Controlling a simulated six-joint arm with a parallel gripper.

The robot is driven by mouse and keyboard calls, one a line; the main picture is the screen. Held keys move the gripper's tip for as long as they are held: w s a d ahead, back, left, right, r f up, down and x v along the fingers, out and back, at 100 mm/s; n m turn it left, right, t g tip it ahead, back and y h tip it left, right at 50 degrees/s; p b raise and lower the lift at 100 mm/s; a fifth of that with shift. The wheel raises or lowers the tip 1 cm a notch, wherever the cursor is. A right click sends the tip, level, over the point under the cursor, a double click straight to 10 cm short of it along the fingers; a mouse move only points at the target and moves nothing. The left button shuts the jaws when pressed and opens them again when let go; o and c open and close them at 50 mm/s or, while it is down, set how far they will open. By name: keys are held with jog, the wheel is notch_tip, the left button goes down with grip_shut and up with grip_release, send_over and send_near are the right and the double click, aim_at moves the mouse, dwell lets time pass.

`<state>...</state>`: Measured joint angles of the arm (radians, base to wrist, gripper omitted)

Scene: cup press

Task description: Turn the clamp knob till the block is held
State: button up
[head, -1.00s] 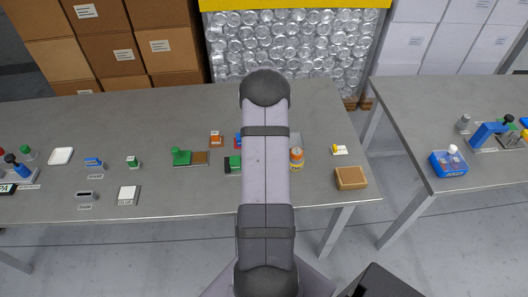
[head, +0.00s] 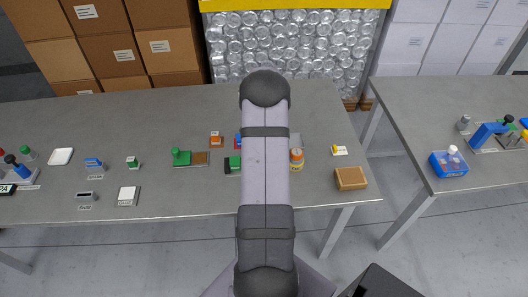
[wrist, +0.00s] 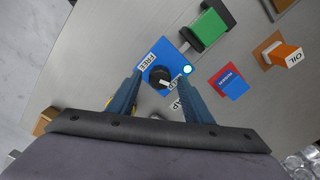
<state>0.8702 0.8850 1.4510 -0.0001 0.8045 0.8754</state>
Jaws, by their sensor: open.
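In the wrist view, a round black knob (wrist: 159,76) sits on a blue plate (wrist: 174,56). A label reading FREE (wrist: 147,62) lies at the plate's left edge; other white labels by the right finger are partly hidden. A small pale cyan spot (wrist: 188,69) shows at the plate's right corner. My gripper (wrist: 160,84) is open, with one blue finger on each side of the knob; I cannot tell whether they touch it. A green block (wrist: 208,27) with dark parts at its ends lies just beyond the plate. In the head view my arm hides the knob and gripper.
A red plate with a blue block (wrist: 235,88) and an orange OIL block (wrist: 287,56) lie to the right in the wrist view. In the head view, an orange-capped bottle (head: 296,160) and a brown box (head: 350,178) stand right of my arm. The table's back left is clear.

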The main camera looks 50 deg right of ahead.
jog(key=shift+r, duration=0.1)
jog(key=shift+r+b, duration=0.85)
jog(key=shift+r, duration=2.75)
